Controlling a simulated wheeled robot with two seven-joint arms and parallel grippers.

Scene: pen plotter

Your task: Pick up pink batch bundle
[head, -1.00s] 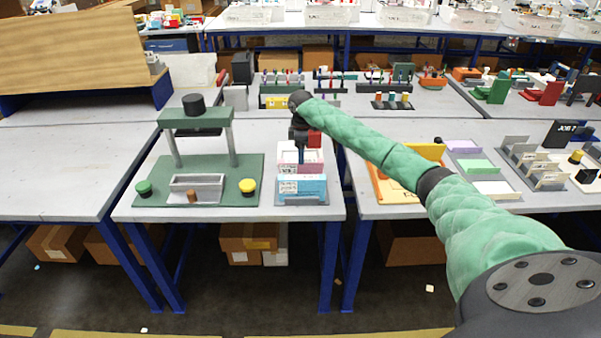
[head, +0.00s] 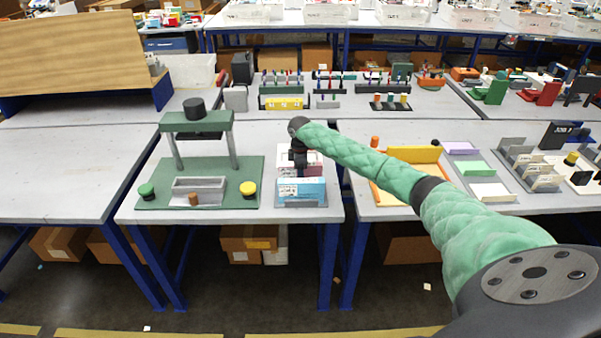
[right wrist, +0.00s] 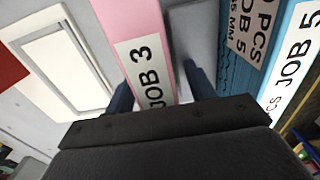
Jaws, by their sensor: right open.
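The pink batch bundle (head: 286,171) stands in a holder behind the blue bundle (head: 313,190) in the head view, partly hidden by my right gripper (head: 301,168). In the right wrist view the pink bundle (right wrist: 133,20) carries a white "JOB 3" label. The dark fingers of my right gripper (right wrist: 160,95) are open, one on each side of the pink bundle's near end. I cannot tell whether they touch it. The blue bundle (right wrist: 301,50), labelled "JOB 5", is to the right of the fingers. My left gripper is not in view.
A grey divider (right wrist: 190,35) stands between the pink and blue bundles. Left of the holder is a green press (head: 160,180) with green and yellow knobs. An orange-yellow tray (head: 385,198) lies on the table to the right. The table at far left is clear.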

